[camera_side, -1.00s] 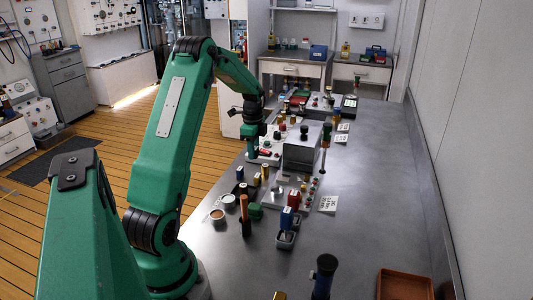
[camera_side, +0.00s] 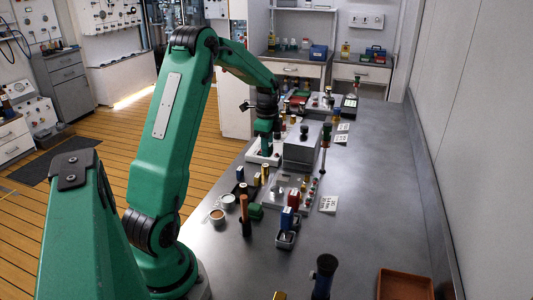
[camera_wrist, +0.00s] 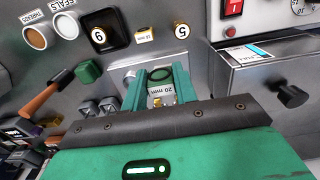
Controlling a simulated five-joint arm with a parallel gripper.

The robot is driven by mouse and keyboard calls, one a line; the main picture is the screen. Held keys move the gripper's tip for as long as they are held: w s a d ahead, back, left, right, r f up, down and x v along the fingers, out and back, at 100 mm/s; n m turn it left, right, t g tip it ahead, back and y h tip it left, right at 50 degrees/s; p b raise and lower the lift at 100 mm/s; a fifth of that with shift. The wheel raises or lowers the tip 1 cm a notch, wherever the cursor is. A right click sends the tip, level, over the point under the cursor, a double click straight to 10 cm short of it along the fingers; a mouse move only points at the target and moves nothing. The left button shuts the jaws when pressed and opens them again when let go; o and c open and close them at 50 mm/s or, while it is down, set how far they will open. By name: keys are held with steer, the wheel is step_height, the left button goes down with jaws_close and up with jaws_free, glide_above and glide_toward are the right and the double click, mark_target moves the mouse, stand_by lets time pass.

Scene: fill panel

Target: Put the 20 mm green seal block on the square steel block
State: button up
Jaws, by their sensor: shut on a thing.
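My gripper (camera_wrist: 156,88) is shut on a small block marked "20 mm" (camera_wrist: 161,91), which has a dark green ring on its upper face. In the side view my gripper (camera_side: 265,153) hangs left of the large steel box, and the block cannot be made out there. A small steel block (camera_side: 277,189) sits on the near pale panel (camera_side: 270,200), apart from my gripper. In the wrist view part of a pale metal plate (camera_wrist: 120,72) shows behind the left finger; whether the steel block is there cannot be told.
The large steel box (camera_side: 302,152) stands close to my gripper's right. Two cups (camera_side: 217,215), a wooden-handled tool (camera_side: 244,210), a green piece (camera_side: 255,211) and a blue block (camera_side: 287,217) crowd the near panel.

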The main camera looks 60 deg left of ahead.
steer(key=w+d+r, duration=0.2)
steer(key=d, duration=0.6)
steer(key=w+d+r, duration=0.2)
steer(key=d, duration=0.6)
glide_above(282, 177)
step_height(282, 177, down, 8)
steer(key=shift+r, duration=0.2)
steer(key=shift+f, duration=2)
steer(key=shift+f, duration=0.1)
steer(key=o, duration=0.9)
steer(key=shift+o, duration=0.2)
